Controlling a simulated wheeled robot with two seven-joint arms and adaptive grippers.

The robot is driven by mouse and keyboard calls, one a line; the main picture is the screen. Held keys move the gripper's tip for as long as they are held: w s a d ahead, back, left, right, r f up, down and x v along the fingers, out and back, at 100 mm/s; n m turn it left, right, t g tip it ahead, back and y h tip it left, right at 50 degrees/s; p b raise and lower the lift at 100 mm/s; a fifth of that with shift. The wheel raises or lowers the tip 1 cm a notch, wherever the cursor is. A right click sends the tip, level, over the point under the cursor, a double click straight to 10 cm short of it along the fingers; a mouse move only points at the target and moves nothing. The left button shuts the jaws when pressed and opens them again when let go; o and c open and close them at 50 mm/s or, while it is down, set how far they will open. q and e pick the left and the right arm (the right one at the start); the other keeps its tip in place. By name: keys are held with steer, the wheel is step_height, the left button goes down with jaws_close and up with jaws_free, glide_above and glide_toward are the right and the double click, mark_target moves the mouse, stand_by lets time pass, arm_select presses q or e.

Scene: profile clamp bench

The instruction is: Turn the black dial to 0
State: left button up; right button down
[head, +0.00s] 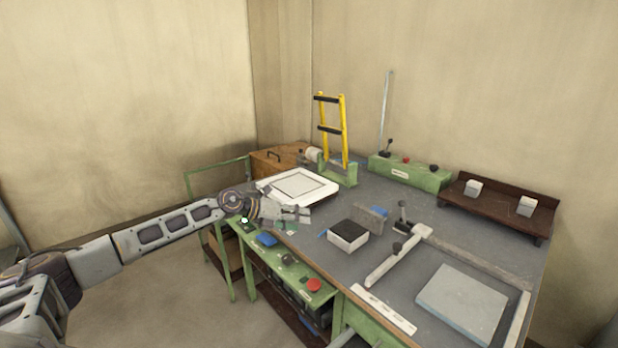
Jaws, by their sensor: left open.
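My left gripper (304,214) reaches in from the left and is open and empty, above the left end of the bench near the white framed panel. Another black knob (434,168) is on the green box (410,172) at the back. I cannot tell which is the black dial, and no scale marks or pointer can be read at this size. My right gripper is not in view.
A red button (314,285) is on the front panel. A yellow frame (344,130) and a brown shelf (490,205) stand behind.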

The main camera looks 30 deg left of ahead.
arm_select(q)
steer(key=w+d+r+p, duration=0.1)
steer(key=r, duration=0.6)
steer(key=w+d+r+m+t+h, duration=0.1)
steer(key=w+d+r, duration=0.1)
steer(key=r, duration=0.5)
steer(key=shift+d+p, duration=0.25)
steer(key=shift+p, duration=0.1)
steer(key=shift+w, duration=0.1)
